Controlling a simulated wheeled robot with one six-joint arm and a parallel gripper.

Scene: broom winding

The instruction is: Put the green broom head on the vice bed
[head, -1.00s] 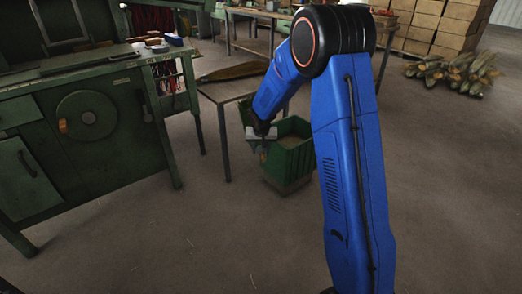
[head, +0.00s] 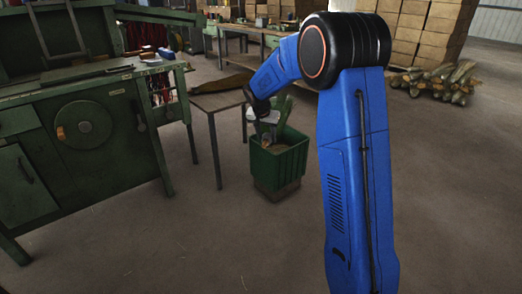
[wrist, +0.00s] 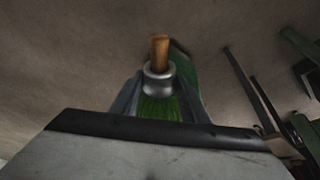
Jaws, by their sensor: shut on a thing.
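My gripper (head: 266,132) is over the green bin (head: 280,165) in the head view. In the wrist view my gripper (wrist: 160,100) is shut on the green broom head (wrist: 160,108). Its green bristles show between the fingers, with a grey metal collar (wrist: 158,82) and a short wooden stub (wrist: 159,52) beyond. In the head view a green shape (head: 284,108) shows beside the gripper; I cannot tell if it is bristles. A green machine bench (head: 85,92) stands at the left. I cannot pick out the vice bed on it.
A small table (head: 216,100) with a brown thing on it stands between the bench and the bin. A bundle of sticks (head: 437,82) and stacked boxes (head: 420,35) are at the back right. The floor (head: 180,235) in front is open.

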